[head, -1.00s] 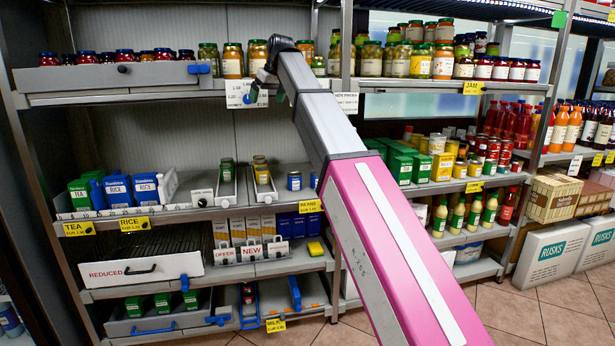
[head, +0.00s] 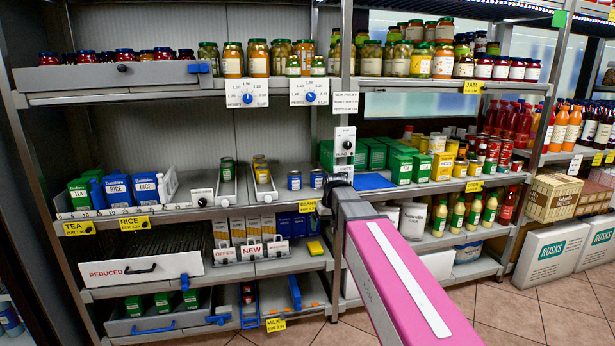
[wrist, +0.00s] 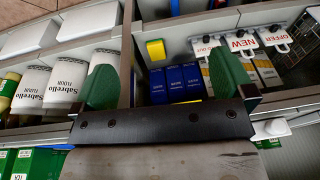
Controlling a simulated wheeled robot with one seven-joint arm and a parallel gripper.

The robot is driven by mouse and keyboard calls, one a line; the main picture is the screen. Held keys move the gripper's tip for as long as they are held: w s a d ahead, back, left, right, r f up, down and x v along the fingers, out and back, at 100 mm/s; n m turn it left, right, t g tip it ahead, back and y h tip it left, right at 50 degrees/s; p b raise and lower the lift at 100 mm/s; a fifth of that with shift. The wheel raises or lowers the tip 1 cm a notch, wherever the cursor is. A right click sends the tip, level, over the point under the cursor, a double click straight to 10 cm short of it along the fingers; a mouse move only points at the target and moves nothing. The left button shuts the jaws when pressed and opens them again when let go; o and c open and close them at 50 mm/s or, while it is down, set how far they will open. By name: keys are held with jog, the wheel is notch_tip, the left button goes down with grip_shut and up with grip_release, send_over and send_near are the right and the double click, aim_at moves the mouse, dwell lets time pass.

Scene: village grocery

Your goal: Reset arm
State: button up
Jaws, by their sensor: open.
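My arm (head: 385,265) reaches in from the lower right of the head view, its end lowered and folded in front of the middle shelf edge. My gripper shows in the wrist view (wrist: 166,84) with its two green fingers wide apart and nothing between them. In the head view the fingers are not clearly seen. Beyond the fingers in the wrist view are blue boxes (wrist: 183,82) and a yellow block (wrist: 156,50) on a shelf.
White flour bags (wrist: 68,83) stand to the left in the wrist view. A shelf post (head: 346,60) rises just behind my arm's end. Dial plates (head: 309,92) hang on the upper shelf edge. Tiled floor (head: 535,312) is open at the lower right.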

jog(key=s+d+f+m+g, duration=0.1)
jog(key=s+d+f, duration=0.4)
jog(key=s+f, duration=0.4)
jog(key=s+d+f+m+h, duration=0.1)
jog(key=s+d+f, duration=0.5)
jog(key=s+f, duration=0.3)
jog(key=shift+s+d+f+m+g, duration=0.2)
jog(key=shift+s+f+m+g, duration=0.1)
jog(key=shift+s+m+g, duration=0.15)
jog(key=shift+s+d+f, duration=0.15)
jog(key=shift+s+f, duration=0.05)
jog(key=shift+s, duration=0.05)
jog(key=c, duration=0.4)
